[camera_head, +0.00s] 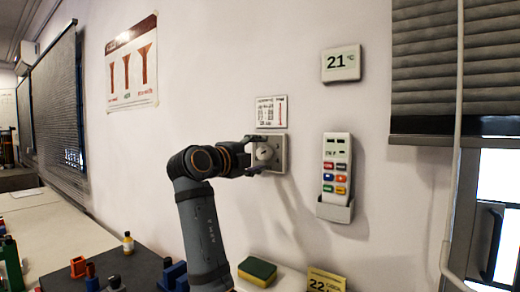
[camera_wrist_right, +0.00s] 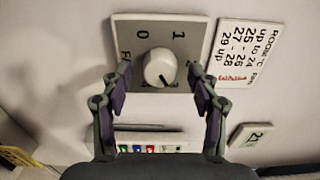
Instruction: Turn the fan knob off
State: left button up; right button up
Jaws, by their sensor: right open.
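The fan knob (camera_wrist_right: 159,68) is a round white dial on a grey square plate (camera_wrist_right: 190,35), with "0" at its upper left and "1" at its upper right in the right wrist view. The knob's dark mark points down and slightly right in that view, away from the "0". In the head view the plate (camera_head: 284,141) is on the wall. My right gripper (camera_head: 262,153) is open in front of the plate. In the wrist view its fingers (camera_wrist_right: 160,80) are on either side of the knob, apart from it. My left gripper is not in view.
A small chart (camera_head: 271,112) is just above the plate. A remote (camera_head: 337,165) in a wall holder and a "21" display (camera_head: 341,63) are to the right. A yellow-green sponge (camera_head: 257,270) and a yellow "22" card (camera_head: 326,280) are below.

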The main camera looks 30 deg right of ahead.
jog(key=shift+w+d, duration=0.25)
jog(key=shift+d, duration=0.3)
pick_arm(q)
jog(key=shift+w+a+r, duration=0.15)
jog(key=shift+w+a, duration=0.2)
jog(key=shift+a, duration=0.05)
pick_arm(e)
jog(key=shift+c, duration=0.5)
jog(key=c, duration=1.1)
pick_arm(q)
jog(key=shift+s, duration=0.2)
